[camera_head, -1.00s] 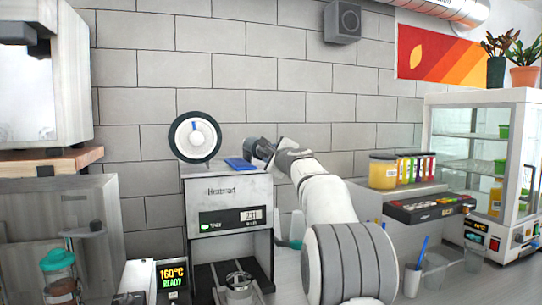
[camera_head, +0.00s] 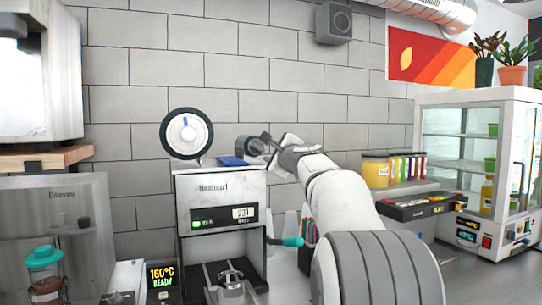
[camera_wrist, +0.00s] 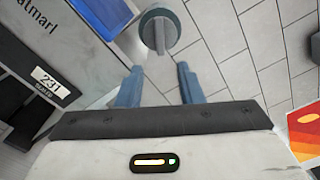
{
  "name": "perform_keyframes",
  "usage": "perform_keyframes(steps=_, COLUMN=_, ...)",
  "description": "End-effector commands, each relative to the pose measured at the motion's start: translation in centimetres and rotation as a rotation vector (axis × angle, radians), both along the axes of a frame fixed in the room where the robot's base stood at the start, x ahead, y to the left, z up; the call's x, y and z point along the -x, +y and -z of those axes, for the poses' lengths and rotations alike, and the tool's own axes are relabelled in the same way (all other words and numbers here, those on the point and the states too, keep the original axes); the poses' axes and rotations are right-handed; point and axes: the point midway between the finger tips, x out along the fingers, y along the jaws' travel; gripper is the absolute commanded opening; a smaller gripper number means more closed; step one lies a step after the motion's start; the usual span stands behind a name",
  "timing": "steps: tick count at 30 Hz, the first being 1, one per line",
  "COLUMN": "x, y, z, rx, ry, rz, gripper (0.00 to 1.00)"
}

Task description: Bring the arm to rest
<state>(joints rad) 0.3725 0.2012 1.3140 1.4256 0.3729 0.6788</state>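My arm (camera_head: 340,200) reaches up and away from the lower right, toward the wall beside the cup sealer (camera_head: 221,205). In the wrist view my gripper (camera_wrist: 159,72) has its two blue fingers spread apart with nothing between them. A grey round part with a raised bar (camera_wrist: 160,30) shows just beyond the fingertips; I cannot tell whether they touch it. In the head view the fingers are too small and hidden to make out. The sealer shows a "231" display, and a metal cup holder (camera_head: 231,280) sits in its lower bay. A teal-ended handle (camera_head: 292,241) sticks out at its right.
A round dial (camera_head: 186,134) and a blue piece (camera_head: 232,161) are on top of the sealer. To the right stand jars (camera_head: 376,171), a black tray (camera_head: 412,207) and a glass display cabinet (camera_head: 480,165). A blender-like jar (camera_head: 45,275) stands at left. Tiled wall is behind.

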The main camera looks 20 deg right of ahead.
Motion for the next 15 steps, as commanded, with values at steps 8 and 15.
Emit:
perform_keyframes(steps=8, x=0.0, y=0.0, z=0.0, rx=0.0, ry=0.0, rz=0.0, gripper=0.34)
perform_keyframes(steps=15, x=1.5, y=3.3, z=2.3, rx=0.133, ry=0.077, rz=-0.066, gripper=0.34)
